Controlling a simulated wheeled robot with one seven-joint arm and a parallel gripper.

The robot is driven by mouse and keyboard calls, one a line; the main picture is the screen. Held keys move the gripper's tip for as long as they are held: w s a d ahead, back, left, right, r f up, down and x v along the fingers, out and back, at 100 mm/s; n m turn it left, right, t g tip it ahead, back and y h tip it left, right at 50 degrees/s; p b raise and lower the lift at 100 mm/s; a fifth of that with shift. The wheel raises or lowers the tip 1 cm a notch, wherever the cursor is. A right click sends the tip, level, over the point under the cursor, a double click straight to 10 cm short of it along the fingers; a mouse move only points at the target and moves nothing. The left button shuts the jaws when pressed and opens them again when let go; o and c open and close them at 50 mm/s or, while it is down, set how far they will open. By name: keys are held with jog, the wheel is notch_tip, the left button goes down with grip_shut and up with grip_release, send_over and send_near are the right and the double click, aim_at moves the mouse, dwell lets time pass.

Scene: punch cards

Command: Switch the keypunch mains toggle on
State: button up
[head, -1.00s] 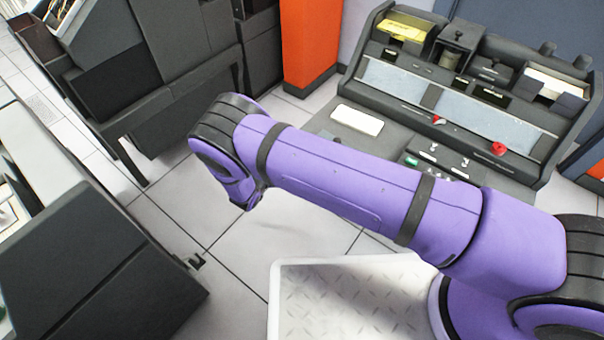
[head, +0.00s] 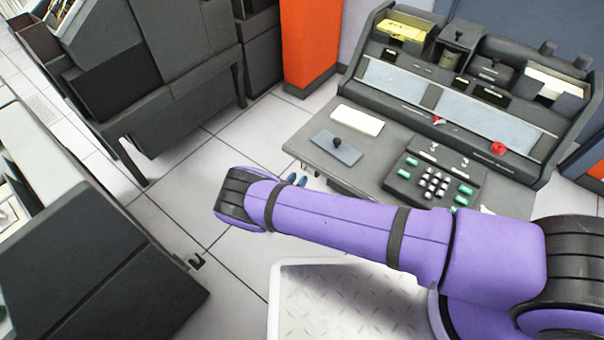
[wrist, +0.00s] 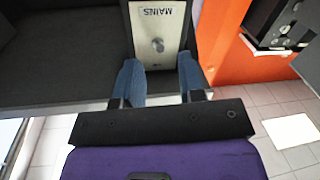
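The mains plate (wrist: 150,20) is a pale panel lettered MAINS, upside down in the wrist view. The mains toggle (wrist: 157,45) is a small round-ended grey knob on it; its on or off position cannot be told. My gripper (wrist: 159,58) is open, its two blue fingers apart with nothing between them. The fingertips lie either side of the plate's lower part, just below the knob in the picture; contact cannot be told. In the head view, the keypunch (head: 455,85) stands at right. The blue fingertips (head: 297,180) show by its desk's front edge, and the plate is hidden.
The keypunch desk (head: 385,150) carries a keypad (head: 435,185), a grey plate with a black knob (head: 336,148) and a white block (head: 357,119). A dark cabinet (head: 185,75) stands at left, an orange column (head: 310,45) behind. Tiled floor between is clear.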

aim_at(305, 169)
jog(key=shift+x, duration=1.55)
grip_shut()
jog(key=shift+r+g, duration=0.15)
jog(key=shift+g, duration=0.15)
jog(key=shift+r+g+y, duration=0.35)
jog(key=shift+g+y, duration=0.25)
jog(key=shift+g, duration=0.1)
jog(key=shift+r+m+g+y, duration=0.15)
jog(key=shift+r+g+y, duration=0.1)
jog(key=shift+g+y, duration=0.35)
jog(key=shift+r+m+g+y, duration=0.15)
jog(key=shift+r+g+y, duration=0.15)
jog(key=shift+g, duration=0.5)
